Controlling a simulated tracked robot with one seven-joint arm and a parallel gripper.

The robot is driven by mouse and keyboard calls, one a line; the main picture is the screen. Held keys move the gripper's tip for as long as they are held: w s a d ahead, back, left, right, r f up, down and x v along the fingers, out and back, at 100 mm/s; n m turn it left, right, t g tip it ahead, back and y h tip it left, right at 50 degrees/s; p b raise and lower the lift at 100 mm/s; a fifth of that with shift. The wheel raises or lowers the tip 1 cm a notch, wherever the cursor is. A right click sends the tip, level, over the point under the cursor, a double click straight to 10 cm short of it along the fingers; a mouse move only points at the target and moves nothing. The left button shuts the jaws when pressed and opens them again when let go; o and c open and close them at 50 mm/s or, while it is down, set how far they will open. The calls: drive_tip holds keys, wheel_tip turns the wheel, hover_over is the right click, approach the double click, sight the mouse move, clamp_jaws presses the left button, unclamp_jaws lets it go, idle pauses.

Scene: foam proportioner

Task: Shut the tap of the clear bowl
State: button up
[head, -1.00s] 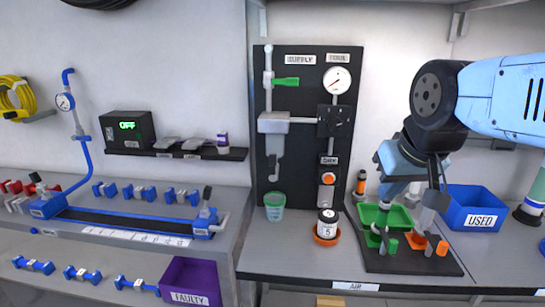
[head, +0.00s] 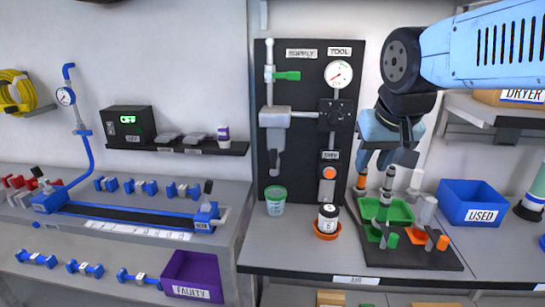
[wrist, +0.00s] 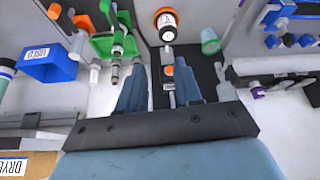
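The clear bowl (head: 273,160) seems to be the greyish piece hanging under the grey block on the black panel. Its tap is too small to make out in the head view. A grey elongated part, probably the bowl, shows right of my fingers in the wrist view (wrist: 229,88). A green-rimmed cup (head: 275,201) stands below the bowl; it also shows in the wrist view (wrist: 210,42). My gripper (head: 385,160) is right of the panel, apart from the bowl. In the wrist view its two fingers (wrist: 161,85) are spread, with nothing held between them.
The panel carries a green lever (head: 287,76), sticking out sideways, and a gauge (head: 338,74). A jar marked 5 (head: 328,218) stands in an orange dish. A tool stand with a green tray (head: 400,213) and a blue USED bin (head: 472,203) are at the right.

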drive_tip(key=shift+o, duration=1.2)
drive_tip(key=w+a+r, duration=0.3)
drive_tip(key=w+a, duration=0.4)
drive_tip(key=w, duration=0.2)
drive_tip(key=shift+w+m, duration=0.15)
drive_tip(key=shift+m, duration=0.15)
drive_tip(key=m, duration=0.1)
approach(273, 150)
drive_tip(key=shift+g+h, duration=0.3)
drive_tip(key=shift+g, duration=0.1)
drive_tip(key=x, duration=1.1)
drive_tip(key=shift+w+a+f, duration=0.2)
drive_tip(key=shift+w, duration=0.35)
drive_tip(key=shift+c, duration=0.3)
clamp_jaws()
